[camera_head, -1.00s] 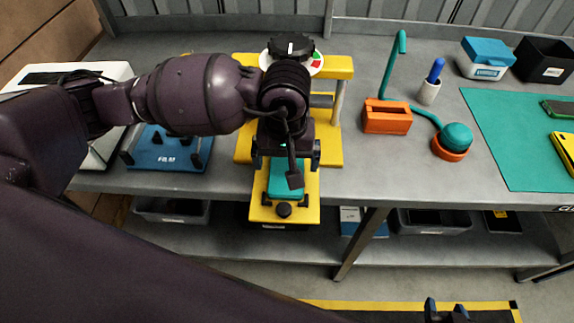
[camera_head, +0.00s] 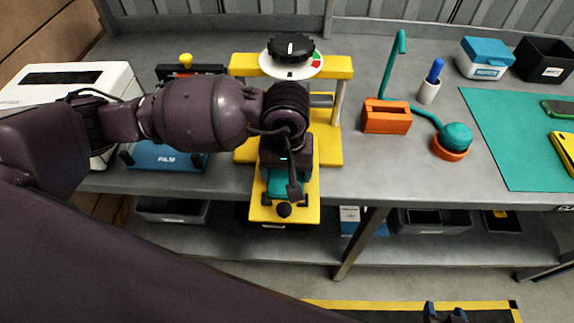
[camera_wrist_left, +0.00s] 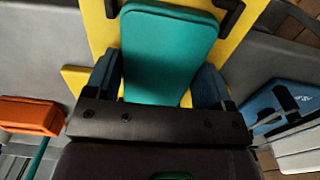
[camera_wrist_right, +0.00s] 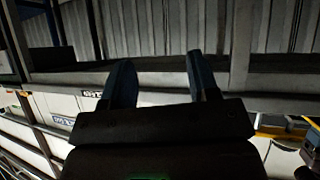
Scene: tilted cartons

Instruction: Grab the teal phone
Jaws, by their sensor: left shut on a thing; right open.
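The teal phone (camera_head: 277,186) lies on the yellow fixture (camera_head: 326,150), on the part that sticks out past the bench's front edge. My left gripper (camera_head: 284,176) is over it, hiding much of it in the head view. In the left wrist view the phone (camera_wrist_left: 168,48) sits between the two blue fingers of the left gripper (camera_wrist_left: 158,85), which is shut on its sides. My right gripper (camera_wrist_right: 161,82) is open and empty, well away from the phone. Its fingertips show at the bottom of the head view (camera_head: 444,312).
A black knob (camera_head: 291,47) on a white dial tops the fixture's back. Right of it stand an orange holder (camera_head: 386,121) and a teal lamp (camera_head: 455,137). A blue plate (camera_head: 165,158) and white machine (camera_head: 120,76) are left. Bins sit on the lower shelf.

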